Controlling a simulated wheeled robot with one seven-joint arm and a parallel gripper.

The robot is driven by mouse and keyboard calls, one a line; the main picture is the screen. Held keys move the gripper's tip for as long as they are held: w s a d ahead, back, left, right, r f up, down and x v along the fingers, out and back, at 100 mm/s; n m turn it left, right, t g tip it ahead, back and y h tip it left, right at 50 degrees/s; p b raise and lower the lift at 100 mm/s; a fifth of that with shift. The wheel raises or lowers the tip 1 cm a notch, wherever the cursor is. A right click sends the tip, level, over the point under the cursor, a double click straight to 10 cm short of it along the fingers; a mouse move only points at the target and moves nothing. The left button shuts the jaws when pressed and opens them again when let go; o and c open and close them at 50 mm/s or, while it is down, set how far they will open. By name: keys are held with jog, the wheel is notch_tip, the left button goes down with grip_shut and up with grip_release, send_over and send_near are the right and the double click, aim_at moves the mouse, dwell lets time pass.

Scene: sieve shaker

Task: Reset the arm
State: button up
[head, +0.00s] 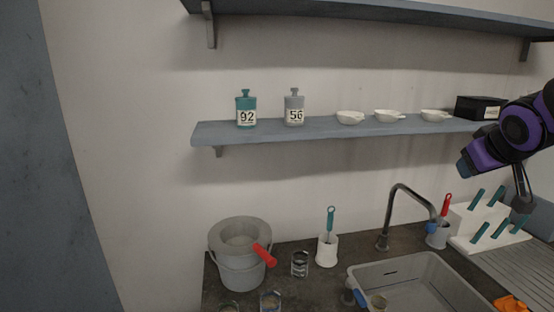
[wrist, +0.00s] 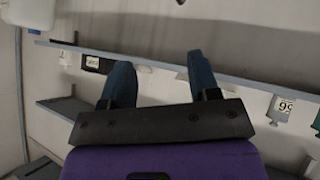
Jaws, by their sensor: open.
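My arm is purple and black and reaches in from the right edge in the head view. My gripper is at its end, in front of the right part of the middle shelf, with a blue finger showing (head: 465,166). In the wrist view my gripper (wrist: 161,82) shows two blue fingers standing well apart with nothing between them. The gripper is open and empty and touches nothing that I can see.
The middle shelf (head: 330,128) carries a teal bottle (head: 246,108), a grey bottle (head: 294,108), white dishes (head: 388,115) and a black box (head: 480,107). Below are a bucket (head: 238,270), a faucet (head: 400,190), a sink (head: 425,285) and a white rack (head: 485,229).

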jog(key=s+a+g+y, duration=0.1)
jog(key=s+a, duration=0.2)
jog(key=s, duration=0.3)
jog(key=s+a+g+y, duration=0.1)
jog(key=s+a, duration=0.2)
jog(key=s, duration=0.4)
jog(key=s+a+m+g+y, duration=0.1)
jog(key=s+a+g, duration=0.1)
jog(key=s+a, duration=0.2)
jog(key=s, duration=0.3)
